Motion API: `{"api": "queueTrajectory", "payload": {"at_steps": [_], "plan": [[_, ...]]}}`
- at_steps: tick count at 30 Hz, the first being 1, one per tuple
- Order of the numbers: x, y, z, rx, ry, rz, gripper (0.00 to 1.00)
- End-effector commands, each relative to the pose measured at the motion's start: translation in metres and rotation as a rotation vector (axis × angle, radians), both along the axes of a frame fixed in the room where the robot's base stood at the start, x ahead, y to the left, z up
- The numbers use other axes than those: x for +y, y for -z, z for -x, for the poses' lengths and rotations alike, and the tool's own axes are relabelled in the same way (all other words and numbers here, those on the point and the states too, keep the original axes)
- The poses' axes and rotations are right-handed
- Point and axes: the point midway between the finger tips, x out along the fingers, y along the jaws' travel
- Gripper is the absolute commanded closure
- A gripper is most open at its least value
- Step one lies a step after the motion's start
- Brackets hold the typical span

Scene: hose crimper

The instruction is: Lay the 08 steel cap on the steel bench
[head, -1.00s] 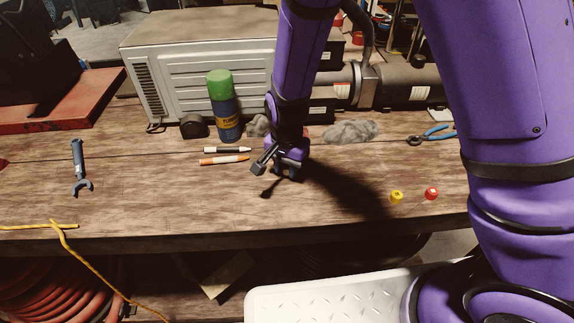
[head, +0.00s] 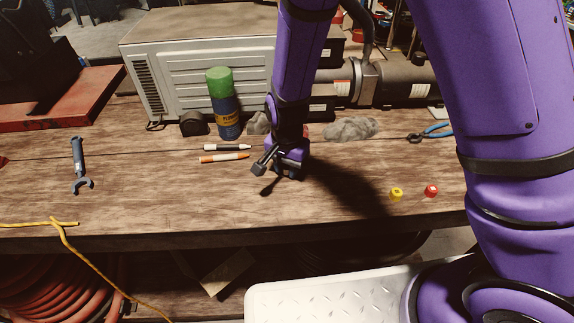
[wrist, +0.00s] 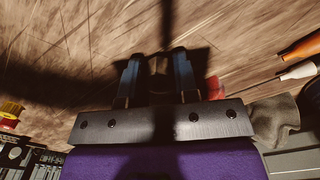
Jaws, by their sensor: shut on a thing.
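My gripper (head: 288,174) points down just over the middle of the bench, in front of the grey machine. In the wrist view its two blue-grey fingers (wrist: 157,62) are shut on a small, dull, shaded piece (wrist: 158,67), likely the steel cap. Its number cannot be read, and the head view hides it behind the gripper. The bench (head: 150,210) has a brown, wood-looking plank top. I cannot tell whether the held piece touches it.
A yellow cap (head: 397,194) and a red cap (head: 431,191) stand to the right. A wrench (head: 79,165) is far left. The bench front is clear.

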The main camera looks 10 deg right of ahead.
Motion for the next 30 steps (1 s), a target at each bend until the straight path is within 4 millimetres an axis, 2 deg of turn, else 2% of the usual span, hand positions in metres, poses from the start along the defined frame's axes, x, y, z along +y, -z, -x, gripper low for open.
{"api": "queueTrajectory", "payload": {"at_steps": [1, 2, 5, 6, 17, 20, 30], "plan": [[0.000, 0.001, 0.000, 0.000, 0.000, 0.000, 1.00], [0.000, 0.001, 0.000, 0.000, 0.000, 0.000, 0.67], [0.000, 0.001, 0.000, 0.000, 0.000, 0.000, 0.44], [0.000, 0.001, 0.000, 0.000, 0.000, 0.000, 0.42], [0.001, -0.006, 0.000, -0.001, -0.001, -0.001, 0.42], [0.001, -0.017, 0.000, -0.002, -0.001, -0.002, 0.42], [0.001, -0.078, 0.000, -0.003, -0.001, -0.003, 0.42]]}}
